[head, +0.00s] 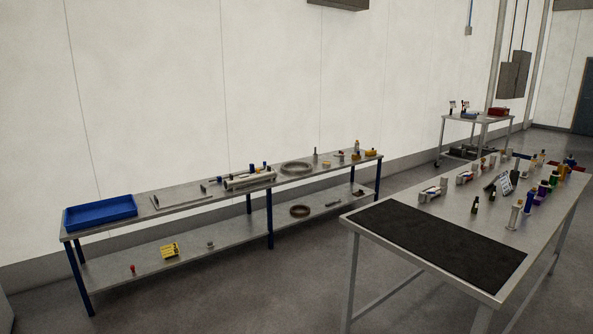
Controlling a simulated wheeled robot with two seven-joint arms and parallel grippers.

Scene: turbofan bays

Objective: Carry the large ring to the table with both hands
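A large grey metal ring (297,168) lies flat on the top shelf of the long bench (180,211) against the wall, right of its middle. A smaller dark ring (300,211) lies on the bench's lower shelf below it. A metal table (478,232) stands in the right foreground, with a black mat (435,240) on its near part. Neither of my grippers is in view, and nothing touches the large ring except the shelf under it.
A blue tray (100,212) sits at the bench's left end. A silver cylinder (249,181) lies left of the large ring. Several bottles and small items crowd the table's far part; the mat is bare. A cart (478,122) stands behind. Open floor lies between bench and table.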

